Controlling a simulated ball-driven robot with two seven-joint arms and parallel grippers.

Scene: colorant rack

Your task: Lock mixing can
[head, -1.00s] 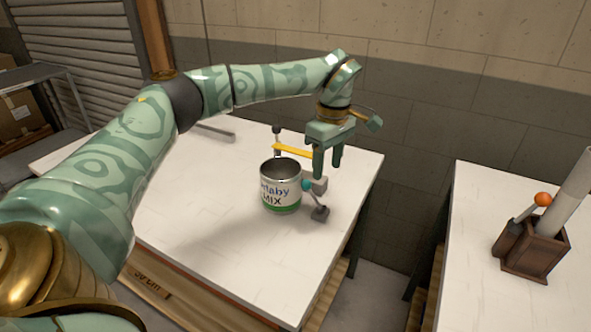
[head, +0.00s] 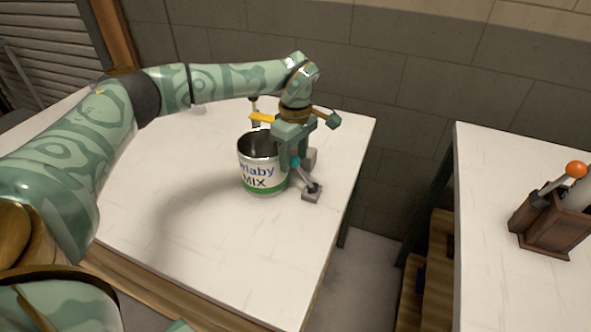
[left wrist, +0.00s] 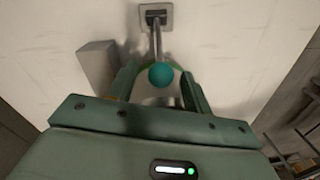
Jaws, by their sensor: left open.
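The mixing can (head: 263,178), open-topped with a white, blue and green label, stands upright on the white table. To its right is a small grey clamp base (head: 312,192) with a lever ending in a teal ball knob; the knob (left wrist: 161,75) shows clearly in the left wrist view. A yellow bar (head: 262,117) stands behind the can. My left gripper (head: 291,163) points down at the can's right side. It is open, with the teal knob between its fingers in the left wrist view (left wrist: 158,88); I cannot tell if they touch it. My right gripper is not seen.
A grey block (left wrist: 97,66) stands beside the fingers. The table's right edge is close to the clamp. Across a gap, a second white table (head: 500,290) holds a brown box (head: 553,228) with an orange-knobbed lever. The table's front is clear.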

